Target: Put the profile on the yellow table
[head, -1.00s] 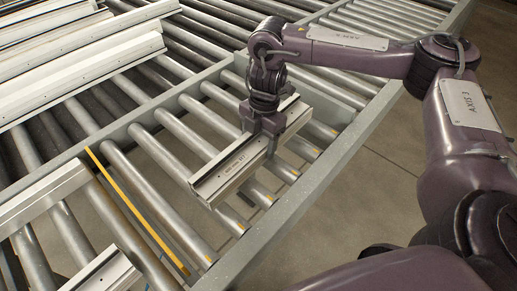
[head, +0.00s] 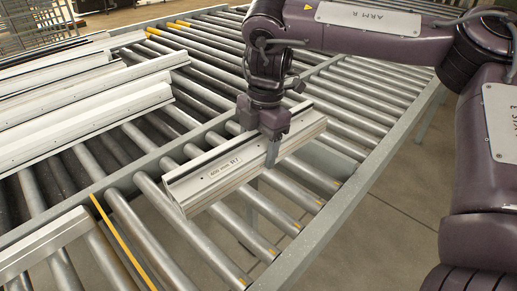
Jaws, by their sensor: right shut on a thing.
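The profile (head: 215,180), a short silver bar with a white label of printed and handwritten text, is in the middle of the head view. My right gripper (head: 272,150) is shut on it towards its far end, with one finger down its near side. The profile is over the near roller lane; whether it touches the rollers I cannot tell. No yellow table is clearly in view. My left gripper is not in view.
Several long silver profiles (head: 85,118) lie on the far rollers at the left. Another profile (head: 42,245) is at the lower left, beside a yellow strip (head: 118,230). A grey rail (head: 345,205) edges the lane, with open floor (head: 400,225) beyond.

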